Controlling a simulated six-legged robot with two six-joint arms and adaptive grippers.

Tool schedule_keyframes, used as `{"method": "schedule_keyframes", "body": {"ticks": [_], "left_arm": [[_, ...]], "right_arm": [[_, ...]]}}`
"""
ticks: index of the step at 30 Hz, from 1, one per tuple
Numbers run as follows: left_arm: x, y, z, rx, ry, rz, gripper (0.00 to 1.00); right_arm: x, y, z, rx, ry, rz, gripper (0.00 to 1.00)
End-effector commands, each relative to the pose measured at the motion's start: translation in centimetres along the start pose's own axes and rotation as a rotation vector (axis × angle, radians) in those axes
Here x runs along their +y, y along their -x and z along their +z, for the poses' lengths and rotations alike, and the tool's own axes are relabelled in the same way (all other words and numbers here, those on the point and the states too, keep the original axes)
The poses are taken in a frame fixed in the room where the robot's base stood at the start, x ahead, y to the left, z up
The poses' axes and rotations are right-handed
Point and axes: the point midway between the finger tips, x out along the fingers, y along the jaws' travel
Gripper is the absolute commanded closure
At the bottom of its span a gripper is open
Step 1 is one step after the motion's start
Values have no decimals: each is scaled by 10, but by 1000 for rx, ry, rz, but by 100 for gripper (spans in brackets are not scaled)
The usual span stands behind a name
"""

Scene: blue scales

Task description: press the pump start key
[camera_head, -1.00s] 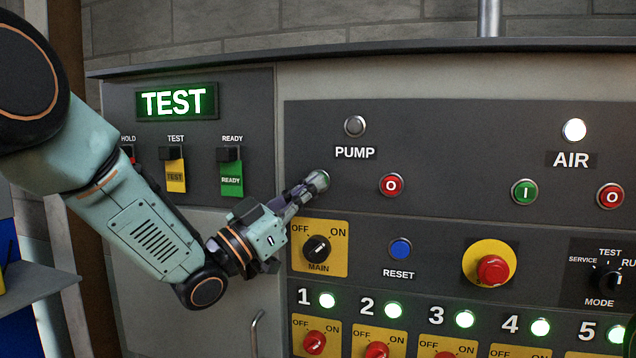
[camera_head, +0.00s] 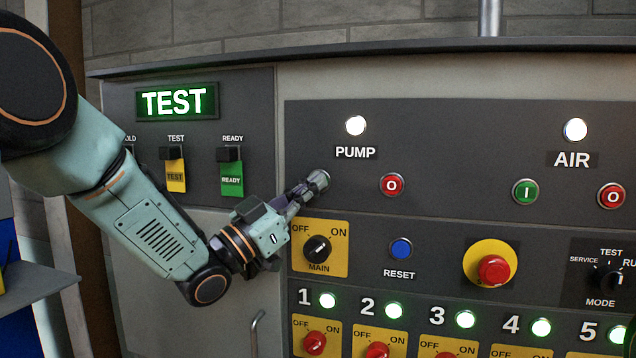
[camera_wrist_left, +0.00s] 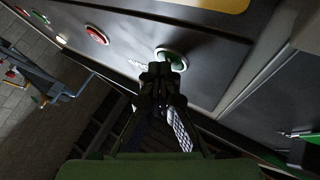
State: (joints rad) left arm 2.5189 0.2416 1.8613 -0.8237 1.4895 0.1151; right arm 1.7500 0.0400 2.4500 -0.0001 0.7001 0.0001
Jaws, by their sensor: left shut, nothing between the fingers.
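The pump section of the panel carries the label PUMP, with a round lamp (camera_head: 355,126) above it that is lit white. A red O key (camera_head: 391,184) sits to the lower right of the label. My left gripper (camera_head: 318,181) is shut and empty, its fingertips at the panel to the lower left of the label. My right gripper is not in view.
The AIR section has a lit lamp (camera_head: 575,130), a green I key (camera_head: 525,192) and a red O key (camera_head: 611,196). Below are the main switch (camera_head: 317,249), a blue reset button (camera_head: 400,249) and a red emergency button (camera_head: 493,269). A TEST display (camera_head: 177,101) glows at left.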

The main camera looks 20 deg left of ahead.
Motion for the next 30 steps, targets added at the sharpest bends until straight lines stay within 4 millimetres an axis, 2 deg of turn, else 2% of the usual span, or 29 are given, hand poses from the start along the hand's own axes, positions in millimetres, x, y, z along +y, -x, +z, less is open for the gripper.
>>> {"method": "schedule_keyframes", "body": {"ticks": [15, 25, 30], "left_arm": [[7, 13, -7, -1, 1, -1, 100], [8, 14, -8, -1, 1, -1, 100], [13, 23, -14, -1, 2, -3, 100]], "right_arm": [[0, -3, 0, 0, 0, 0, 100], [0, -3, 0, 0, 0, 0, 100], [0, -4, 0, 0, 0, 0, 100]]}}
